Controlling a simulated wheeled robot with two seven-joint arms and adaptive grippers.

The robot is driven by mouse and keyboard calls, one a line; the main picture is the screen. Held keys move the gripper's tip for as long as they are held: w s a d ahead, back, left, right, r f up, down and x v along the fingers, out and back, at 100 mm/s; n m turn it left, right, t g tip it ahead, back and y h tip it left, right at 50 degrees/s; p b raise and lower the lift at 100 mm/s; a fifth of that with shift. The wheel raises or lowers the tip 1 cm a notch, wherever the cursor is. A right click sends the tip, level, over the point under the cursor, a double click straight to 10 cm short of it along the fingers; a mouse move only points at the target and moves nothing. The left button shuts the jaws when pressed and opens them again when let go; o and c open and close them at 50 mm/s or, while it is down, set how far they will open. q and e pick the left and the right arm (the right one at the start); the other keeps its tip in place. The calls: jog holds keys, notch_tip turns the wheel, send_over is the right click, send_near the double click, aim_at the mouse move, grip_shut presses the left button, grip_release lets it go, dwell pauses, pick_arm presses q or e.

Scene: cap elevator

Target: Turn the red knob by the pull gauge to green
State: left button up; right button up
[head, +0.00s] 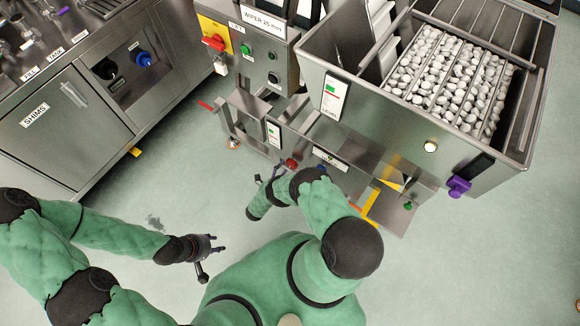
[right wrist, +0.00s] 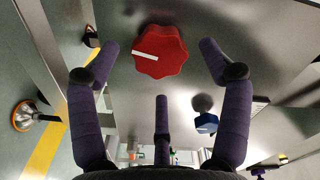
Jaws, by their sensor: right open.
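The red knob (head: 291,164) sits on the front panel of the machine's lower frame in the head view. In the right wrist view the red knob (right wrist: 161,52) is lobed, with a white pointer line toward the left. No green mark shows beside it. My right gripper (head: 270,177) is just left of the knob in the head view. In the right wrist view its purple fingers are spread open on both sides of the knob, apart from it. A small gauge (head: 274,134) with a green patch is above the knob. My left gripper (head: 208,254) is open and empty above the floor.
A blue knob (head: 320,167) is right of the red one and also shows in the right wrist view (right wrist: 206,123). A hopper of white caps (head: 440,80) stands above. A cabinet (head: 60,120) is at the left. The floor between is clear.

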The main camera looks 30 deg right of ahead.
jog(key=shift+x, duration=1.4)
jog(key=c, duration=1.2)
jog(key=shift+o, duration=0.2)
